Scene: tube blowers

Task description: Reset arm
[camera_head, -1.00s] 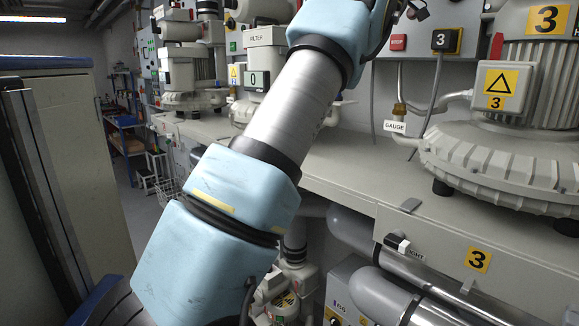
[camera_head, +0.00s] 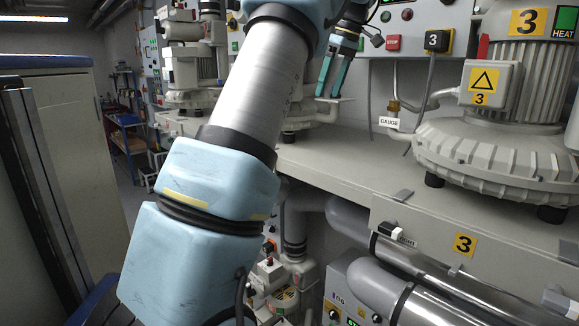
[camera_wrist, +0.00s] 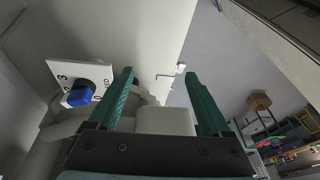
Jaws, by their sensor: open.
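My gripper (camera_head: 336,75) shows at the top centre of the head view, past my blue and silver arm. Its two teal fingers are apart, with no object seen between them. In the wrist view my gripper (camera_wrist: 165,85) also has its fingers spread wide. A blue knob (camera_wrist: 77,97) on a white numbered plate (camera_wrist: 85,78) lies to the left of the fingers there, apart from them. My arm hides part of the bench and machines behind it.
A grey bench (camera_head: 345,160) runs along the right, with a large machine marked 3 (camera_head: 490,150) on it. Pipes (camera_head: 370,290) run below the bench. A pale cabinet (camera_head: 75,150) stands at left. A stop button (camera_head: 393,42) is on the back panel.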

